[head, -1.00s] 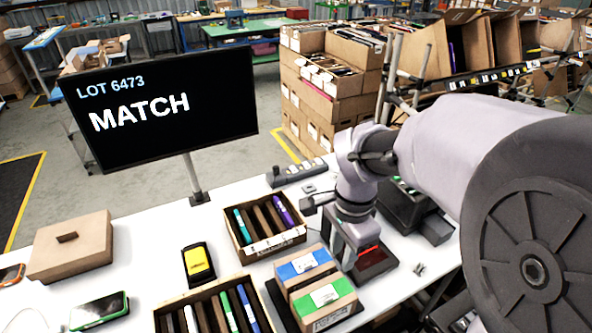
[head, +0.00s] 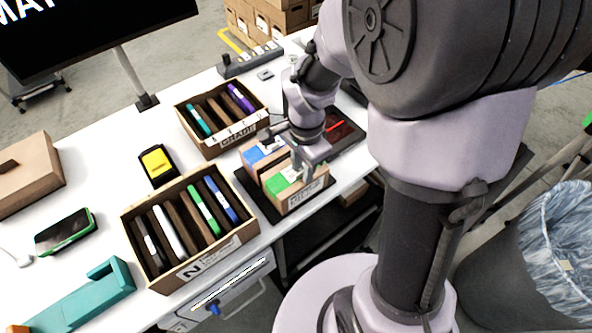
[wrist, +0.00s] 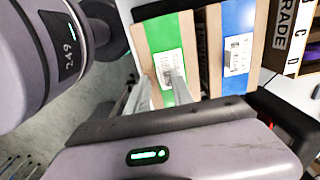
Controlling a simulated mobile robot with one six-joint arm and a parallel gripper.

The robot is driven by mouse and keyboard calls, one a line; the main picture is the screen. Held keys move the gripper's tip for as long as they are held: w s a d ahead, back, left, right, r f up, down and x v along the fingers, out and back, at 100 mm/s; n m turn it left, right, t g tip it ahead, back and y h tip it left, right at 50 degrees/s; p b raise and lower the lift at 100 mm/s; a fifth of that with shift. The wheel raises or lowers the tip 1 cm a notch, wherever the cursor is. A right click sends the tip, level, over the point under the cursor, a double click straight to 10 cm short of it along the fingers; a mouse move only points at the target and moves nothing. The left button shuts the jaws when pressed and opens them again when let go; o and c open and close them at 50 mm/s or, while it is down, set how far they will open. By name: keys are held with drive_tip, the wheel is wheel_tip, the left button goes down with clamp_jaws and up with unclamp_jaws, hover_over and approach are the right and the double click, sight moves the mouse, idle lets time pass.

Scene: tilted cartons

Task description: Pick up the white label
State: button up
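Two cartons stand side by side on a black stand, a green-banded carton (head: 279,186) and a blue-banded carton (head: 252,155). In the wrist view, a white label (wrist: 167,69) with print lies on the green band, and another white label (wrist: 238,55) lies on the blue band. My gripper (head: 304,172) is over the green-banded carton. In the wrist view my gripper (wrist: 160,90) has its two fingers apart, with nothing seen between them. One fingertip overlaps the lower part of the green-band label; I cannot tell whether it touches.
A grade carton (head: 222,138) with colored folders stands behind the two cartons. A larger open box (head: 200,262) of folders is at the left front. A yellow-topped device (head: 157,162), a phone (head: 65,232) and a dark pad with a red light (head: 342,130) lie on the white table.

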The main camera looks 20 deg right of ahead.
sight(302, 171)
clamp_jaws()
drive_tip(key=shift+r, duration=0.1)
drive_tip(key=shift+r, duration=0.25)
wheel_tip(302, 171, up, 3)
drive_tip(key=shift+r+p, duration=0.2)
drive_tip(key=shift+p, duration=0.9)
drive_tip(key=s+a+b, duration=0.2)
drive_tip(key=s+a, duration=0.2)
drive_tip(key=s, duration=0.3)
drive_tip(key=s+a+b, duration=0.2)
drive_tip(key=s+a, duration=0.2)
drive_tip(key=s, duration=0.3)
wheel_tip(302, 171, up, 7)
drive_tip(key=p, duration=0.5)
drive_tip(key=shift+p, duration=0.3)
drive_tip(key=shift+d, duration=0.1)
